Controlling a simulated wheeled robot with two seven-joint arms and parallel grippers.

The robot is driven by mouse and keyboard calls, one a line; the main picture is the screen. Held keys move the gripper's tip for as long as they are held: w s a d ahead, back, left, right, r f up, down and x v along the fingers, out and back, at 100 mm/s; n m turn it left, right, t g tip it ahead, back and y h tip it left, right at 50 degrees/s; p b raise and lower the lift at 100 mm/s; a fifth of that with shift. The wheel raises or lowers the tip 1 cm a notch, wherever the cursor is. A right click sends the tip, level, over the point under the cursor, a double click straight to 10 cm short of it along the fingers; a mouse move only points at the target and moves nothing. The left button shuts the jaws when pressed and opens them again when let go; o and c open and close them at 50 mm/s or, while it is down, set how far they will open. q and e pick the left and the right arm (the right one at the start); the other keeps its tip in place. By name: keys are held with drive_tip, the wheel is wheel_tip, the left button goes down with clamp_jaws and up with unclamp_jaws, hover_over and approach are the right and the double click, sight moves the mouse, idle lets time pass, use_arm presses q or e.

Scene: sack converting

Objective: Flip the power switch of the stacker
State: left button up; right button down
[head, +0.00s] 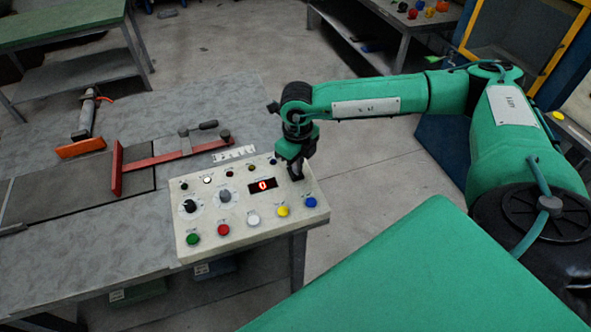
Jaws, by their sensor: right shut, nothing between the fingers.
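A cream control panel (228,229) with a lit red "0" display (263,185) sits on the right end of the grey table. It carries several coloured buttons, two dark-and-grey knobs and small lamps. My right gripper (296,174) is shut and empty, pointing down at the panel's back right corner. Its fingertips are at or just above the panel there; I cannot tell if they touch. The power switch is not clearly visible; the gripper may hide it. My left gripper is not in view.
The grey table (130,240) holds a red-barred fixture (160,160) left of the panel and a cylindrical tool (87,115) further back. A green-topped bench (62,22) stands at the back left. Open concrete floor lies behind the panel.

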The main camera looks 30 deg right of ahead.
drive_tip(key=shift+f+b, duration=0.95)
drive_tip(key=shift+f, duration=0.1)
idle(0.4)
drive_tip(key=shift+s+r, duration=0.1)
drive_tip(key=shift+r+p, duration=0.5)
drive_tip(key=shift+r, duration=0.35)
drive_tip(key=shift+r+p, duration=0.95)
drive_tip(key=shift+r, duration=1.65)
